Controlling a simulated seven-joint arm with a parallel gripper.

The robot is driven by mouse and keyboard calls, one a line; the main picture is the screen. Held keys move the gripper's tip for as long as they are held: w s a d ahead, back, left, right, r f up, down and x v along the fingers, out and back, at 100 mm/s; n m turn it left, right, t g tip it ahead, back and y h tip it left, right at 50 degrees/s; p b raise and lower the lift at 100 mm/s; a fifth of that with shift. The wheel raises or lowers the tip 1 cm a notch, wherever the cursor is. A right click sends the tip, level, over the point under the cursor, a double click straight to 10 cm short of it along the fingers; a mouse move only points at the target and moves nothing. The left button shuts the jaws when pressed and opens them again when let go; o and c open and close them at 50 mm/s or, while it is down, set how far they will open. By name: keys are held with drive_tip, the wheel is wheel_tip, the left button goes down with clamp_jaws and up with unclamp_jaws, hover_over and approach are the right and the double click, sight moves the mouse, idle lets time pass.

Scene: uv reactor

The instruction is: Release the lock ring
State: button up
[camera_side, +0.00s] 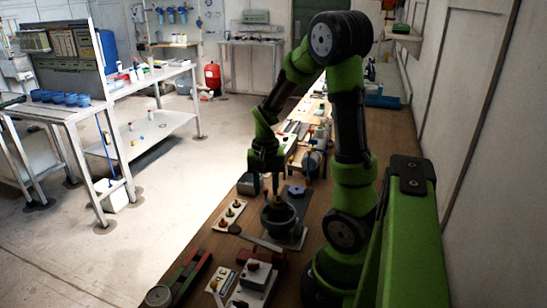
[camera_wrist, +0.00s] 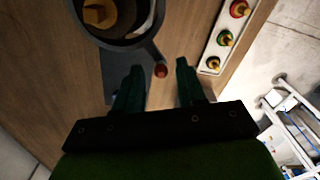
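The lock ring (camera_wrist: 151,48) is a dark ring around a round vessel, with a short arm ending in a red knob (camera_wrist: 160,71). A gold hexagonal piece (camera_wrist: 100,13) sits inside it. In the side view the dark round vessel (camera_side: 279,217) stands on a grey plate on the bench. My gripper (camera_wrist: 158,80) is open, its two dark fingers apart, and the red knob appears between the fingertips in the wrist view. I cannot tell whether the fingers are level with it. In the side view my gripper (camera_side: 270,186) points down just above and behind the vessel.
A white panel (camera_side: 229,215) with several coloured knobs lies left of the vessel. A dark bar (camera_side: 258,240) lies in front of it. A dark box (camera_side: 249,184) stands behind to the left. More equipment (camera_side: 255,275) fills the near bench. The floor beyond the left edge is open.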

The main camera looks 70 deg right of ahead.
wheel_tip(320, 180, up, 17)
idle(0.6)
drive_tip(key=a+n+t+y, duration=0.2)
drive_tip(key=a+n+t, duration=0.5)
drive_tip(key=a, duration=1.5)
drive_tip(key=f+n, duration=0.1)
drive_tip(key=n, duration=0.1)
drive_tip(key=shift+a+n, duration=0.15)
drive_tip(key=shift+n, duration=0.25)
